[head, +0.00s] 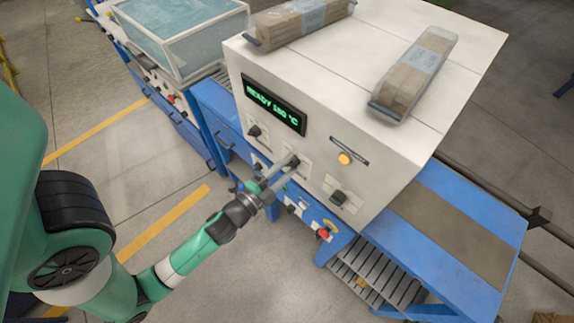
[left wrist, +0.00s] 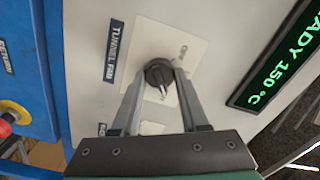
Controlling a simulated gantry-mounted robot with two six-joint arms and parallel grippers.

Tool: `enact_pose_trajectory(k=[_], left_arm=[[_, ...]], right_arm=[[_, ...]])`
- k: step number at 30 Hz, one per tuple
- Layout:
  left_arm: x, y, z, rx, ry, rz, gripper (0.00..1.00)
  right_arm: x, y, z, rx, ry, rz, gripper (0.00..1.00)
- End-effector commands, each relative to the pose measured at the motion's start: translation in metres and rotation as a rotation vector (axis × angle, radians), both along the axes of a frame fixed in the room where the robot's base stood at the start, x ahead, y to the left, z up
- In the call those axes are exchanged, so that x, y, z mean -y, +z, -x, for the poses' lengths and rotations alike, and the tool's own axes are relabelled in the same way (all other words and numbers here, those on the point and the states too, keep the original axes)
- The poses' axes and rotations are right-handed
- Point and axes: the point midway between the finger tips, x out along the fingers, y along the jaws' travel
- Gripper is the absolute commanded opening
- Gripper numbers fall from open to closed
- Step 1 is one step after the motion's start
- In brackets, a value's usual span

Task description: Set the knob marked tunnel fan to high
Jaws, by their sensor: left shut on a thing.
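The tunnel fan knob (left wrist: 158,74) is dark and round with a pale pointer line, on a cream plate (left wrist: 150,40) beside a blue "TUNNEL FAN" label (left wrist: 114,50). In the left wrist view the pointer line aims down the picture, toward my gripper. A small marking on the plate above the knob is too small to read. My left gripper (left wrist: 161,84) is shut on this knob, one finger on each side. In the head view my left gripper (head: 286,168) reaches the white machine's front panel, and its fingers partly hide the knob. My right gripper is not in view.
The white machine (head: 400,155) has a green-lit display (head: 275,105) reading "READY 150 °C". Other dark knobs sit at upper left (head: 254,131) and lower right (head: 339,197). An amber lamp (head: 344,158) is nearby. A red button (head: 323,233) sits below. Wrapped bundles (head: 415,70) lie on top.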

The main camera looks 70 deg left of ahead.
Motion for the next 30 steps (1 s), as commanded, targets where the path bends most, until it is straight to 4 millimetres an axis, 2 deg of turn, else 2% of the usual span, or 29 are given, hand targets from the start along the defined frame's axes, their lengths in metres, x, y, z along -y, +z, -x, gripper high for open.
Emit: enact_pose_trajectory(k=[9, 24, 25, 29, 30], left_arm=[[0.0001, -0.0003, -0.0001, -0.057, 0.0, -0.106, 0.0], [0.0001, -0.0005, -0.0001, -0.067, 0.0, -0.125, 0.0], [0.0001, -0.0005, -0.0001, -0.067, 0.0, -0.125, 0.47], [0.0001, -0.0004, 0.0, -0.067, 0.0, -0.124, 0.71], [0.0001, -0.0004, 0.0, -0.067, 0.0, -0.124, 0.74]], right_arm=[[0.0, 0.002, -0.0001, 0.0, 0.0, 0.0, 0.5], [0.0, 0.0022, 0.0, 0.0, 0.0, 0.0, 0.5], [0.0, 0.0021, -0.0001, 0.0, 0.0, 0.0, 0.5], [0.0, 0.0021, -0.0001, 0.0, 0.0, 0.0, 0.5], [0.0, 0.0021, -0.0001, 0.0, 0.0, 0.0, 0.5]])
